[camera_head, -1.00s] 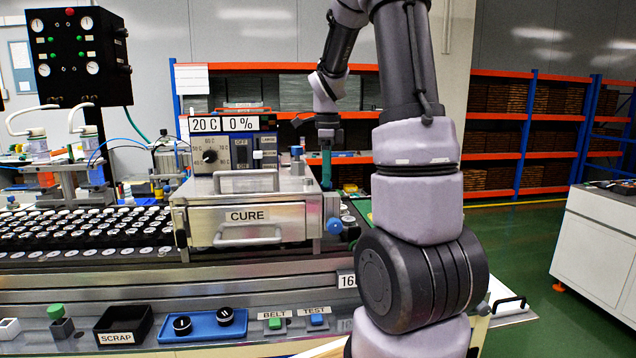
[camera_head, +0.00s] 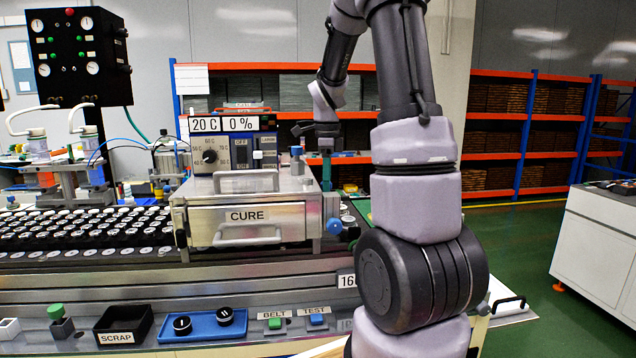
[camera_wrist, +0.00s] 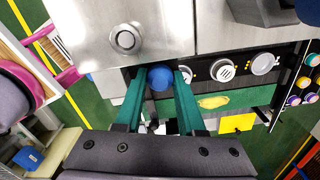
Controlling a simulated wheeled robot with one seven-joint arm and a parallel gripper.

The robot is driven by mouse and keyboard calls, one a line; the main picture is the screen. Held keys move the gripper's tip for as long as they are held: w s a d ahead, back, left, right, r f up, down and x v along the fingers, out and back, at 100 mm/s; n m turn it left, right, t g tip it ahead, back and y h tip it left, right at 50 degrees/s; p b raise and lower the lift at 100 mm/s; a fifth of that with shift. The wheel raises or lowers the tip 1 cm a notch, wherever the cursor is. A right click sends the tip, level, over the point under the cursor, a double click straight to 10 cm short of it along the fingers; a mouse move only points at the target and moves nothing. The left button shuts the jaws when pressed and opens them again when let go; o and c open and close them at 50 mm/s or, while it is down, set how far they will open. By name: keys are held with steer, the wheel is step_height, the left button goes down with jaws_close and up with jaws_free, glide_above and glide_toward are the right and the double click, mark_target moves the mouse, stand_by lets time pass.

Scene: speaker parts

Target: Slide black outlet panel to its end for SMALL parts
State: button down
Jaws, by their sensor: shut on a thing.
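My gripper (camera_wrist: 160,78) has its two teal fingers on either side of a round blue knob (camera_wrist: 160,77), just beside the edge of a brushed-metal housing. The fingers are closed on the knob. In the head view my gripper (camera_head: 326,165) points down at the right of the metal CURE oven (camera_head: 250,217). A blue knob (camera_head: 335,226) shows at the oven's lower right; I cannot tell if it is the one held. I cannot make out the black outlet panel or a SMALL marking clearly.
The control box (camera_head: 232,152) stands behind the oven, reading 20 C and 0 %. A conveyor with many small parts (camera_head: 80,230) runs left. A SCRAP bin (camera_head: 123,325) and blue tray (camera_head: 203,325) sit in front. My arm hides the right end of the bench.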

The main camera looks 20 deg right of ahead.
steer(key=shift+f, duration=1.15)
steer(key=shift+c, duration=2.2)
jaws_free()
steer(key=shift+r, duration=0.15)
